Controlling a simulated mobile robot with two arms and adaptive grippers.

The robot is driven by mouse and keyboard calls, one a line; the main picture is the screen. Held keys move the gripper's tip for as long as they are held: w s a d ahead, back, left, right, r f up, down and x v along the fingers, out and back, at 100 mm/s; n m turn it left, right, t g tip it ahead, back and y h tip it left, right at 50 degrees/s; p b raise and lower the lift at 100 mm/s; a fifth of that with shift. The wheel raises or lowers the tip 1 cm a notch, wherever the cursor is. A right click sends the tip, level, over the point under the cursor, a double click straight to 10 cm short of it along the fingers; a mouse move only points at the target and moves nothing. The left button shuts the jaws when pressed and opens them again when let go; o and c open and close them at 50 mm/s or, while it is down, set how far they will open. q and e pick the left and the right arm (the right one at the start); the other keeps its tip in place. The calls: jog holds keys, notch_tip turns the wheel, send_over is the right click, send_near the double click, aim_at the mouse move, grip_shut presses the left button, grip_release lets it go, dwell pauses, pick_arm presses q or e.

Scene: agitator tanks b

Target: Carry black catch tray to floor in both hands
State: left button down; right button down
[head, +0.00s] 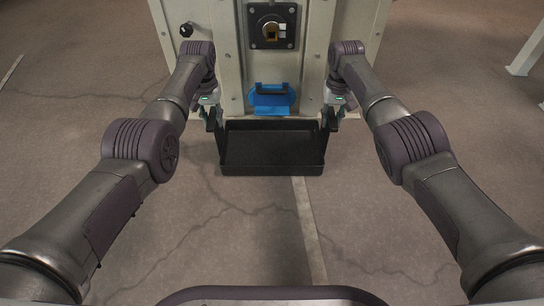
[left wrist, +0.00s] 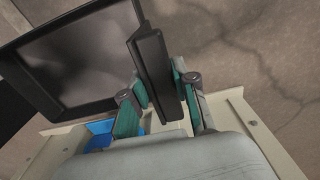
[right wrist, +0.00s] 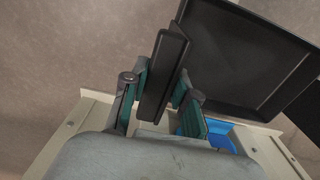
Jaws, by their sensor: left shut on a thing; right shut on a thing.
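The black catch tray (head: 272,148) is a shallow rectangular tray, empty, in front of the pale tank cabinet in the head view. My left gripper (head: 213,117) is shut on the tray's left end handle, and the left wrist view shows the handle (left wrist: 152,65) between the green-padded fingers (left wrist: 158,98). My right gripper (head: 333,116) is shut on the right end handle, also seen in the right wrist view (right wrist: 163,75) between the fingers (right wrist: 160,98). The tray looks roughly level. I cannot tell whether its underside touches the floor.
The pale cabinet (head: 225,60) stands right behind the tray, with a blue bracket (head: 272,100) low on its front and a brass fitting (head: 271,32) above. The cracked floor (head: 250,230) in front is clear. Pale frame legs (head: 528,52) stand at the far right.

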pick_arm(q)
jog(key=c, duration=0.9)
grip_release()
pick_arm(e)
jog(key=c, duration=0.9)
grip_release()
jog(key=shift+r, duration=0.35)
pick_arm(q)
notch_tip(320, 180, up, 12)
pick_arm(e)
notch_tip(320, 180, up, 12)
jog(key=shift+f, duration=0.2)
pick_arm(q)
jog(key=shift+p, duration=0.3)
notch_tip(320, 180, up, 7)
jog(key=p, duration=1.2)
pick_arm(e)
notch_tip(320, 180, up, 12)
